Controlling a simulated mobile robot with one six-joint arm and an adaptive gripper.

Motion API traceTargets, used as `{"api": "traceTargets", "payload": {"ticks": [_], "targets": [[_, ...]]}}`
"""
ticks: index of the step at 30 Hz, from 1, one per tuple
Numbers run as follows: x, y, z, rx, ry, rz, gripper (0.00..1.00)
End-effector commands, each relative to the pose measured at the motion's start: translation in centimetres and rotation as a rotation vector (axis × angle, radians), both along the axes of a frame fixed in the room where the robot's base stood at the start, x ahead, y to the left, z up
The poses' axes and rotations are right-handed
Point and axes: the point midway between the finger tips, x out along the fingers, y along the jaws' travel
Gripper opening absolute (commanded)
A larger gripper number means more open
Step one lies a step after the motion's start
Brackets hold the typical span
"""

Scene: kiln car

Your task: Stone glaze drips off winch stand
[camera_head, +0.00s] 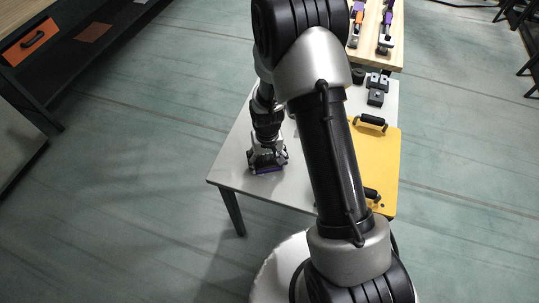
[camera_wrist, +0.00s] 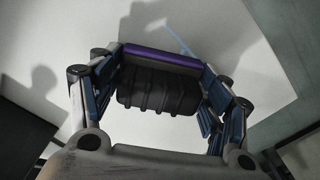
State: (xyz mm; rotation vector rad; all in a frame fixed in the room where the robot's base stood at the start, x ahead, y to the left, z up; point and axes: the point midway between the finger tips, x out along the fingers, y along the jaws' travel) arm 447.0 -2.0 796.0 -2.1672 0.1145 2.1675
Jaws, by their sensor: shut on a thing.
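My gripper (camera_head: 267,158) points down over the near left part of a pale grey table (camera_head: 235,165). It is shut on a block with a black ridged grip (camera_wrist: 158,90) and a purple face (camera_wrist: 160,58), seemingly a rubbing stone. The purple edge shows low at the gripper in the head view. I cannot tell whether the stone touches the tabletop. A light blue streak (camera_wrist: 178,38) lies on the pale surface just beyond the stone in the wrist view; I cannot tell if it is a glaze drip. I cannot tell which thing is the winch stand.
A yellow board (camera_head: 382,150) with black handles lies on the table's right side, partly behind my arm. Dark blocks (camera_head: 376,90) sit behind it. A wooden bench (camera_head: 396,55) with clamp-like tools stands at the back. A dark shelf unit with an orange drawer (camera_head: 30,42) is at left.

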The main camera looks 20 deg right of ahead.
Motion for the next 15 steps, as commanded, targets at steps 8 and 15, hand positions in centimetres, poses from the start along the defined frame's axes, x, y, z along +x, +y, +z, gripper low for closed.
{"api": "traceTargets", "payload": {"ticks": [8, 15], "targets": [[-1.20, 0.91, 0.10, 0.000, -0.002, 0.001, 0.52], [-1.20, 0.91, 0.08, 0.000, -0.002, 0.001, 0.52]]}}
